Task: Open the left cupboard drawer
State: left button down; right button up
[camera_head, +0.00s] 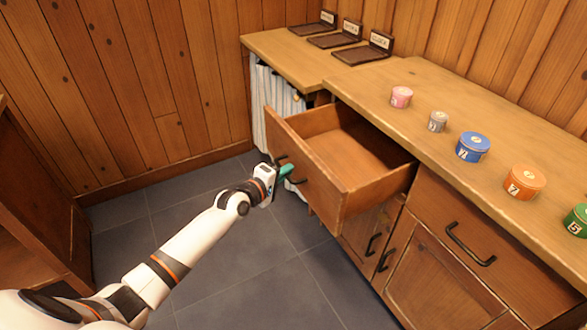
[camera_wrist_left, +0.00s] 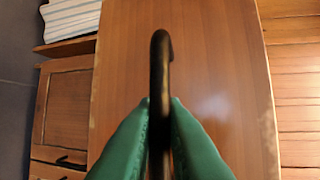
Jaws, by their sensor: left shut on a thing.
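The left cupboard drawer (camera_head: 345,150) stands pulled well out of the wooden cupboard, and its inside looks empty. Its front panel also fills the middle of the left wrist view (camera_wrist_left: 215,70). The dark handle (camera_head: 292,172) is on that front panel. My left gripper (camera_head: 285,171) is at the handle; its green fingers are shut on the handle bar (camera_wrist_left: 160,75), one on each side in the left wrist view. My right gripper is in neither view.
Several round tins, such as a blue one (camera_head: 473,146) and an orange one (camera_head: 525,181), stand on the countertop (camera_head: 440,90). Dark trays with labels (camera_head: 335,40) sit at the back. A second drawer (camera_head: 470,230) is shut at the right. The grey floor (camera_head: 225,265) before the cupboard is clear.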

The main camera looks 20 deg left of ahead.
pick_arm(q)
jog(key=shift+s+a, duration=0.4)
jog(key=shift+s, duration=0.15)
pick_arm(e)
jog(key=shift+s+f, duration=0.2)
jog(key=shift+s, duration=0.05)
pick_arm(q)
jog(key=c, duration=1.5)
grip_release()
